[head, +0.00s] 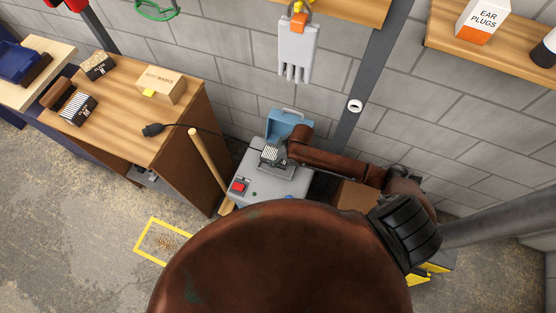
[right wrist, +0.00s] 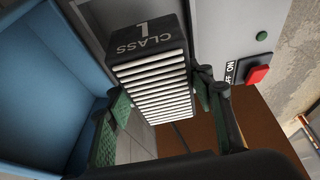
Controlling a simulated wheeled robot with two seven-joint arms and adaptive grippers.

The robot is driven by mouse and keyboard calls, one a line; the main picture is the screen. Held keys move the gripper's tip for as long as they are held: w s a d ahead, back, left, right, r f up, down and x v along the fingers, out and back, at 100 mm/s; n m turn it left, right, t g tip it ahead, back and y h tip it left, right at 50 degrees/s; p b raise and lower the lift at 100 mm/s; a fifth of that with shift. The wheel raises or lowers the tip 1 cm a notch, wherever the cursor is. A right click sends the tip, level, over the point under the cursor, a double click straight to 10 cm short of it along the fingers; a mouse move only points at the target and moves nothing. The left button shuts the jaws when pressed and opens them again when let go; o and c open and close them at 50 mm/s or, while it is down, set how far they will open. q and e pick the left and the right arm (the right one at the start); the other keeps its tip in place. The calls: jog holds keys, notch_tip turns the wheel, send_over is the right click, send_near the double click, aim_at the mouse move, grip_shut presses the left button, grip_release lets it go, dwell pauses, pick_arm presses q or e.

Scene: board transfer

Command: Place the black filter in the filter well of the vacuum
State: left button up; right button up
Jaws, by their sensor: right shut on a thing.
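The black filter (right wrist: 147,48), with white pleats and the word CLASS on its dark side, is between the fingers of my right gripper (head: 276,149). In the head view the filter (head: 268,155) shows small over the top of the grey vacuum (head: 288,188). The vacuum's blue lid (head: 290,121) stands open at the back, and it fills the left of the right wrist view (right wrist: 40,85). The filter well is hidden behind the gripper and filter; I cannot tell whether the filter touches it. My left gripper is out of view.
A black cable and a wooden pole (head: 207,163) are beside the vacuum. A red switch (right wrist: 258,75) is on the vacuum. A grey wall rises behind.

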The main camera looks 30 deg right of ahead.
jog(key=f, duration=0.2)
jog(key=d+f+b, duration=0.1)
jog(key=f, duration=0.1)
jog(key=shift+s+f, duration=0.15)
jog(key=o, duration=1)
jog(key=shift+f, duration=0.1)
jog(key=shift+c, duration=0.2)
jog(key=p+v, duration=0.3)
jog(key=v, duration=0.9)
jog(key=shift+a, duration=0.1)
